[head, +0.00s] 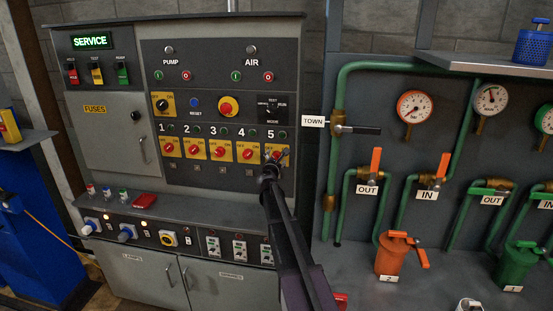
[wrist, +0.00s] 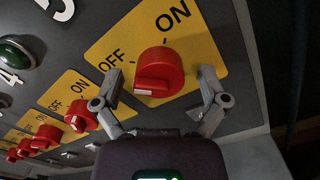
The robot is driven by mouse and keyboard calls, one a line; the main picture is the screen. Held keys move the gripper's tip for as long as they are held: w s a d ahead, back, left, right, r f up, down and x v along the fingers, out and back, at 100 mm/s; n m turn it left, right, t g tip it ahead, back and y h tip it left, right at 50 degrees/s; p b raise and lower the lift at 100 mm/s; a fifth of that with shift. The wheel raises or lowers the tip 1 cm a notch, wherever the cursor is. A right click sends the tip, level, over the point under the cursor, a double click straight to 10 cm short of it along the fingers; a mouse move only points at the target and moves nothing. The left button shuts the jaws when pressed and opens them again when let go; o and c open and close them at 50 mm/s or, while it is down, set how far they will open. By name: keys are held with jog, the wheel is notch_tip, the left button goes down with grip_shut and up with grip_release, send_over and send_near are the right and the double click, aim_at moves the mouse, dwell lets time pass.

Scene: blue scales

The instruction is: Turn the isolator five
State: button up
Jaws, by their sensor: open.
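The isolator five (wrist: 160,72) is a red rotary knob on a yellow plate marked OFF and ON, below the number 5. In the wrist view its grip bar, with a white mark at its left end, points toward OFF. In the head view the isolator five's yellow plate (head: 269,150) is mostly hidden by my gripper (head: 275,156). In the wrist view my gripper (wrist: 165,88) is open, with one finger on each side of the knob. I cannot tell whether the fingers touch it.
Several like red isolators (head: 245,153) sit in a row to the left, the nearest being number 4 (wrist: 80,115). The MODE selector (head: 271,107) is above. The TOWN valve lever (head: 362,130) and green pipes (head: 333,90) stand to the right. A grey ledge (head: 200,208) lies below.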

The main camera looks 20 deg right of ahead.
jog(key=v, duration=1.2)
dwell(0.5)
jog(key=s+a+f+m+g+y+p, duration=0.1)
jog(key=s+a+f+m+g, duration=0.2)
jog(key=s+f+m+g, duration=0.35)
jog(key=s+a+f+m+g+y+p, duration=0.1)
jog(key=s+a+f+m+g, duration=0.25)
jog(key=s+m, duration=0.65)
jog(key=s+a+f+m+g+y, duration=0.2)
jog(key=s+a+m+y, duration=0.1)
jog(key=s+a, duration=0.4)
jog(key=s+a+f+m+g+y+p, duration=0.1)
jog(key=s+a+f+m+g+y, duration=0.2)
jog(key=s+a+y, duration=0.2)
jog(key=s+a, duration=0.2)
jog(key=s, duration=0.1)
jog(key=shift+f, duration=0.3)
